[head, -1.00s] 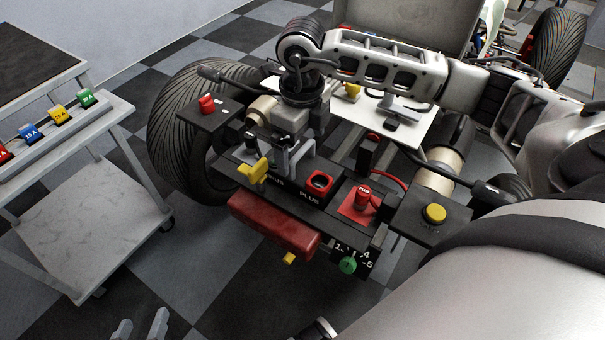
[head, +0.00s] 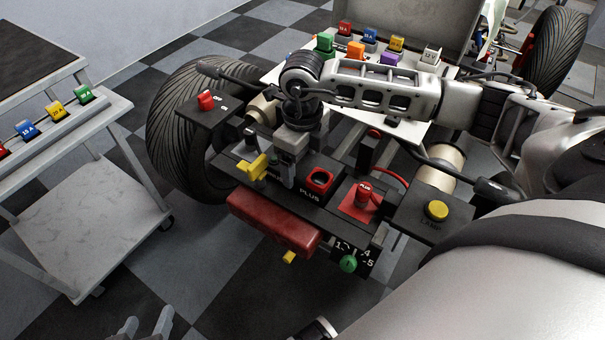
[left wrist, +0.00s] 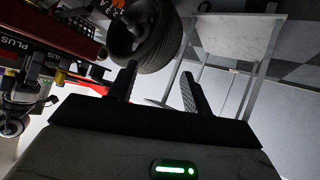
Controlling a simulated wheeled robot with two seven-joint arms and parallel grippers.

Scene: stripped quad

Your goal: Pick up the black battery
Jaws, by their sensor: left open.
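My right gripper (head: 286,180) points down over the dark front panel (head: 340,212) of the quad, between a yellow knob (head: 256,167) and the red-rimmed PLUS socket (head: 320,180). Its fingertips overlap, so their gap and anything between them are hidden. I cannot single out a black battery with certainty; the area under the right gripper is partly covered. My left gripper (head: 146,328) is open and empty at the bottom edge, low over the floor. Its two spread fingers also show in the left wrist view (left wrist: 158,88).
A grey cart (head: 95,210) with coloured fuses stands left. A white panel (head: 410,132) with several coloured blocks lies behind the right arm. A red plug (head: 363,194), a yellow button (head: 436,210) and a red box (head: 272,222) are close by.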

